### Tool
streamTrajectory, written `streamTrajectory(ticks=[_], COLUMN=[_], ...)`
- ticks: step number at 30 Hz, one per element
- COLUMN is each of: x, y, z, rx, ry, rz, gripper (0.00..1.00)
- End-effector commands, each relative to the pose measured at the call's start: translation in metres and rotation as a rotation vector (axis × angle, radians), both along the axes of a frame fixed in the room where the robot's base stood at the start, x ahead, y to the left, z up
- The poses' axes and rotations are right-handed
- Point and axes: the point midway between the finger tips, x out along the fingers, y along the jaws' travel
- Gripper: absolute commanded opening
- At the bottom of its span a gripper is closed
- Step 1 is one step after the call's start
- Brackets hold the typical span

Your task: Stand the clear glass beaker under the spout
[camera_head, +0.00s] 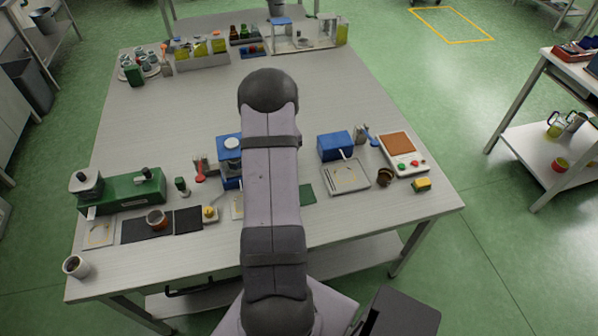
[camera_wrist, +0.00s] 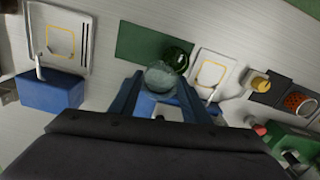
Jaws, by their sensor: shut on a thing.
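The clear glass beaker (camera_wrist: 159,77) sits between the blue fingers of my gripper (camera_wrist: 160,86) in the wrist view, and the gripper is shut on it. I cannot tell whether the beaker touches the table. One blue machine with a pale spout (camera_wrist: 39,67) stands left in the wrist view, behind a white tray with a yellow outline (camera_wrist: 83,57). A second pale spout (camera_wrist: 212,96) shows to the right of my gripper, by another such tray (camera_wrist: 226,68). In the head view my arm hides the gripper and beaker.
A dark green glass vessel (camera_wrist: 177,58) is very close to the beaker, at the edge of a green mat (camera_wrist: 140,42). The table middle (camera_head: 180,110) is clear.

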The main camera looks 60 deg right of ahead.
Motion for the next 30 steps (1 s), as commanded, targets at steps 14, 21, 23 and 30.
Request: streamTrajectory(ticks=[14,21,23,30], x=[0.062,0.058,0.061,0.063], y=[0.121,0.123,0.120,0.118], z=[-0.001,-0.014,-0.014,-0.014], rx=[0.002,-0.001,-0.001,-0.001], ry=[0.002,-0.002,-0.001,-0.001], rz=[0.217,0.051,0.018,-0.041], gripper=[0.28,0.28,0.28,0.28])
